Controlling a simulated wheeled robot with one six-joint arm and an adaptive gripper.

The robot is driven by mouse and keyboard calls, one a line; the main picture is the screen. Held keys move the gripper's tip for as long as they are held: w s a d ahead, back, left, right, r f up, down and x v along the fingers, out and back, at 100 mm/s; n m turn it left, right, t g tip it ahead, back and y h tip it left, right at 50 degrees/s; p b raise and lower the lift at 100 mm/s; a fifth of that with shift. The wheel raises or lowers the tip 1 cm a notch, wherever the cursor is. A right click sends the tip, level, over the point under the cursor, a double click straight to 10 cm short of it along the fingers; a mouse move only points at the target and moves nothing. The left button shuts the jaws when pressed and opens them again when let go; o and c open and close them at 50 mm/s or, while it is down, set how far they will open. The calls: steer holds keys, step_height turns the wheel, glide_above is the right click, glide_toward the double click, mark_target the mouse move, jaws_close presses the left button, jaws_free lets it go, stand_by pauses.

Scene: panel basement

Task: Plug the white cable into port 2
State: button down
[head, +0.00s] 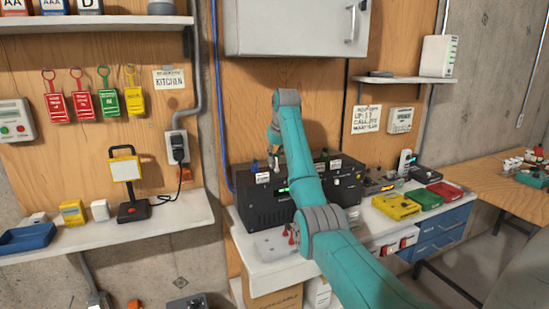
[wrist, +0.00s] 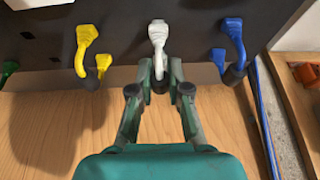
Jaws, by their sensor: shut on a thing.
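The white cable's plug (wrist: 158,36) shows in the wrist view at the edge of a black box, between the yellow and blue plugs. My gripper (wrist: 159,72) is shut on the white cable's plug, with a finger on each side of it. In the head view my gripper (head: 275,157) is at the top of the black box (head: 262,207), partly hidden by my arm. The port numbers cannot be read, so I cannot tell which port is port 2. Whether the white plug is seated is hidden.
A yellow plug (wrist: 87,45) hangs left of the white one and a blue plug (wrist: 233,42) right of it, both close to my fingers. A green plug (wrist: 8,70) is at the far left. The wooden wall (wrist: 60,120) lies close behind the box.

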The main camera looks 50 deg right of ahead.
steer(key=shift+f, duration=0.2)
stand_by(0.6)
steer(key=c, duration=1)
jaws_free()
steer(key=shift+c, duration=0.2)
steer(key=shift+o, duration=0.2)
steer(key=o, duration=0.3)
steer(key=shift+o, duration=0.2)
steer(key=shift+r, duration=3.75)
